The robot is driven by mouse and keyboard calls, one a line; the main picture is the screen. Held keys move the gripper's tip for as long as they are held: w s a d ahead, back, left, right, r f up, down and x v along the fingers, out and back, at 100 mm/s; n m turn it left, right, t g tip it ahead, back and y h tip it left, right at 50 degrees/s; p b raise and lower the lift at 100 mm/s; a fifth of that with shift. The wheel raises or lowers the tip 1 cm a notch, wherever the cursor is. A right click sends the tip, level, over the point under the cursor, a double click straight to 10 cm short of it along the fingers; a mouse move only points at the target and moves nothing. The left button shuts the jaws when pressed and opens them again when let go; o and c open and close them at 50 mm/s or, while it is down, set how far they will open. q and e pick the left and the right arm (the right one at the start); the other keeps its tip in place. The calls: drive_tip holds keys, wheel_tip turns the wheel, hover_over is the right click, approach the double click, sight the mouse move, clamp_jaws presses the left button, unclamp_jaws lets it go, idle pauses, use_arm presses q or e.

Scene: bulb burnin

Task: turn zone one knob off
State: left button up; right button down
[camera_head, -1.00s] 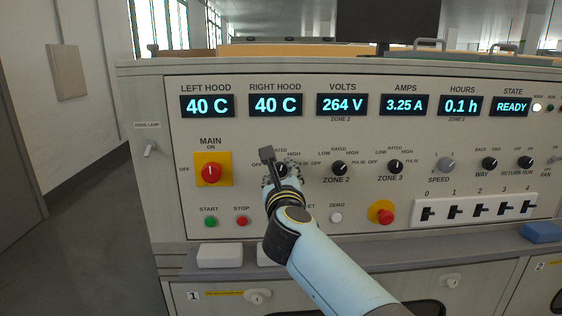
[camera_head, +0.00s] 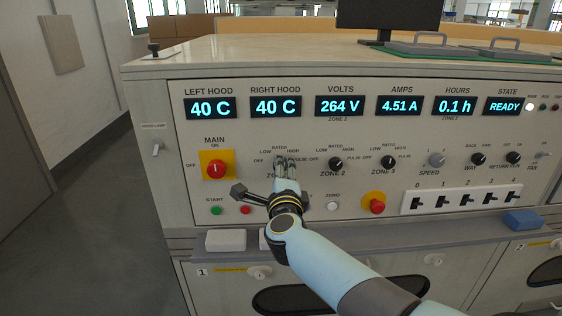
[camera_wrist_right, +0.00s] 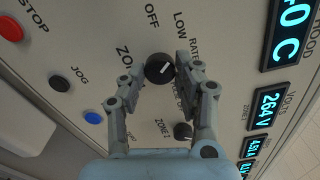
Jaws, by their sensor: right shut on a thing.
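The zone one knob (camera_wrist_right: 159,68) is round and black with a white mark, on the control panel. In the right wrist view it lies between the two fingertips of my right gripper (camera_wrist_right: 163,70), with the OFF and LOW labels close by. In the head view my right gripper (camera_head: 286,163) reaches the panel at zone one, and its fingers hide the knob. The gripper is shut on the knob. The white mark is small, and I cannot tell which label it points at. My left gripper is not in view.
The zone 2 knob (camera_head: 335,163) and zone 3 knob (camera_head: 388,162) sit to the right. The red main switch (camera_head: 216,168) is to the left. The red stop button (camera_head: 245,210) is below. The AMPS display (camera_head: 399,105) reads 4.51 A.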

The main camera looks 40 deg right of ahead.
drive_tip(key=shift+n+p, duration=2.45)
drive_tip(key=shift+n, duration=1.45)
drive_tip(key=shift+f, duration=0.1)
drive_tip(key=c, duration=0.9)
unclamp_jaws()
drive_tip(key=shift+c, duration=0.2)
drive_tip(key=v, duration=1.2)
drive_tip(key=shift+a, duration=0.1)
